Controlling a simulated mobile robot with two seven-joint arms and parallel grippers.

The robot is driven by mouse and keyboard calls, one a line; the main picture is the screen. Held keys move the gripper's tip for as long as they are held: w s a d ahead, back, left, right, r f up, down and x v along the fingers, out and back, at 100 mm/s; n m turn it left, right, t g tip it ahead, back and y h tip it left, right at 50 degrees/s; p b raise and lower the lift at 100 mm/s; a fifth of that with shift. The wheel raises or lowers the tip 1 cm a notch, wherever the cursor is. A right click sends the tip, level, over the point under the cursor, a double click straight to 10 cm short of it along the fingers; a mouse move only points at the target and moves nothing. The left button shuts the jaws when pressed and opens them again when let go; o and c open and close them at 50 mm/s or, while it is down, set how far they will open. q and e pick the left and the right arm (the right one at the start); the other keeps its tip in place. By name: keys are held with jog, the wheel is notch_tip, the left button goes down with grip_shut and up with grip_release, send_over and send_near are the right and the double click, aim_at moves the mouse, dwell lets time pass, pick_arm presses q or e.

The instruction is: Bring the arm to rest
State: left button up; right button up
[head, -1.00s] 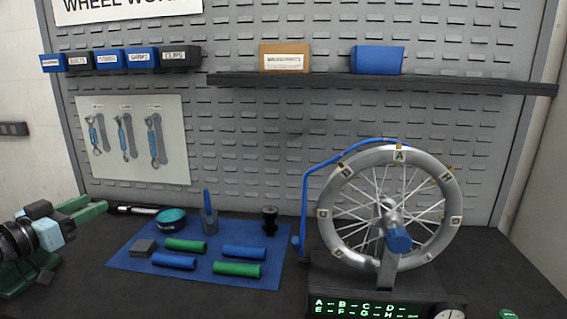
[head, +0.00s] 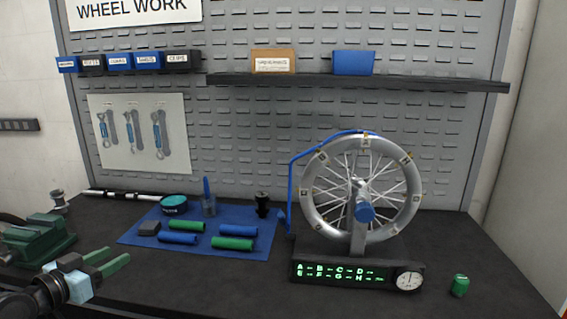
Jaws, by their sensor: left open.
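My left gripper (head: 118,258) shows at the lower left, over the front left part of the dark bench (head: 190,285). Its two green fingers are apart, with nothing between them. They point right and away from me, to the left of and nearer than the blue mat (head: 135,236). My right gripper is not in view.
A green vise (head: 40,238) stands just beyond my left gripper. Green and blue grips (head: 232,244) and a teal round tin (head: 174,205) lie on the mat. A spoked wheel (head: 312,208) stands behind a lit display (head: 335,272). The front middle is clear.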

pick_arm(q)
jog(key=s+d+f+g+y+p, duration=0.15)
jog(key=s+d+f, duration=0.35)
jog(key=s+f, duration=0.55)
jog(key=s+d+f+g+y+p, duration=0.1)
jog(key=s+d+f+g, duration=0.35)
jog(key=f, duration=0.85)
jog(key=s+d+f+p, duration=0.1)
jog(key=s+d+f, duration=0.1)
jog(key=s, duration=0.7)
jog(key=s+d+f, duration=0.2)
jog(key=s+d, duration=0.3)
jog(key=s, duration=0.3)
jog(key=s+d+f+n+p, duration=0.1)
jog(key=s+d+f, duration=0.2)
jog(key=s, duration=0.6)
jog(key=shift+s+d+g+p, duration=0.3)
jog(key=shift+d, duration=0.1)
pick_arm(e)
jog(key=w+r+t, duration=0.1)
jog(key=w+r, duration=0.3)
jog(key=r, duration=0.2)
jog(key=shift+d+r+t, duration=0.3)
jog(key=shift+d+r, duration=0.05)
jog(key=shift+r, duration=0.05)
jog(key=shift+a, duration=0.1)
